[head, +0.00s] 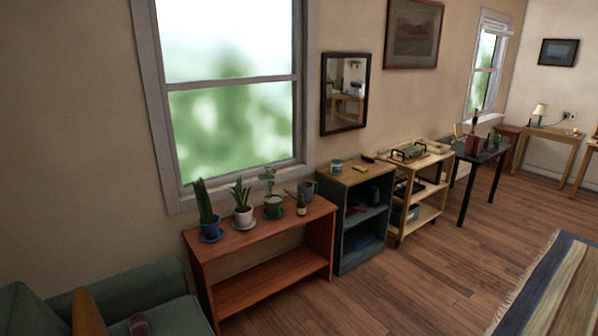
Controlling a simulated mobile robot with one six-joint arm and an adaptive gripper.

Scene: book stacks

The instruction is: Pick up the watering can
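A small dark grey vessel that looks like the watering can (308,188) stands at the right rear of a reddish-brown wooden console table (262,229) under the window. A thin part like a spout seems to point left from it. Its lower part is partly hidden by a small dark bottle (301,206) in front of it. My gripper is not in view.
Several potted plants stand left of the can, the nearest in a green pot (273,207). A dark shelf unit (362,205) adjoins the table's right. A green armchair (140,300) fills the lower left. Wooden floor (430,265) is clear before the shelves.

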